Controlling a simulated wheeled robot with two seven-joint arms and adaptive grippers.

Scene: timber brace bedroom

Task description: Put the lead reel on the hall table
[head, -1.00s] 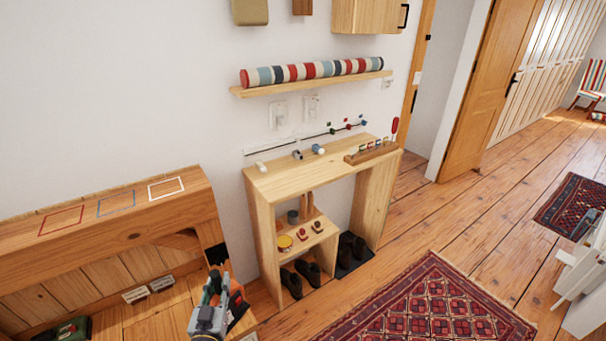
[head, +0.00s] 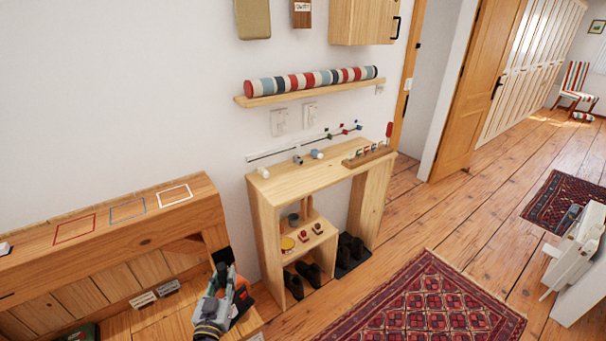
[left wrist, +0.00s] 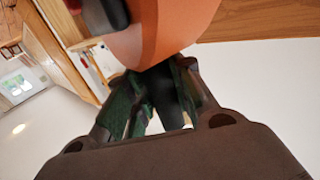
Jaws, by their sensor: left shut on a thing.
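My left gripper (head: 224,282) is at the lower left of the head view, in front of the wooden bench. It is shut on the lead reel, which shows orange with dark parts (head: 241,290). In the left wrist view the reel (left wrist: 165,35) fills the top middle, against the dark fingers (left wrist: 155,95). The hall table (head: 290,182) is a pale wooden table against the wall, right of and beyond the gripper. Its left front top looks bare. My right gripper is not in view.
The table top has a wooden rack (head: 368,156) at its right end and small white and grey pieces along the back. Dark shoes (head: 309,274) stand underneath. The bench (head: 110,250) lies left, with outlined squares on its ledge. A red rug (head: 430,305) covers the floor.

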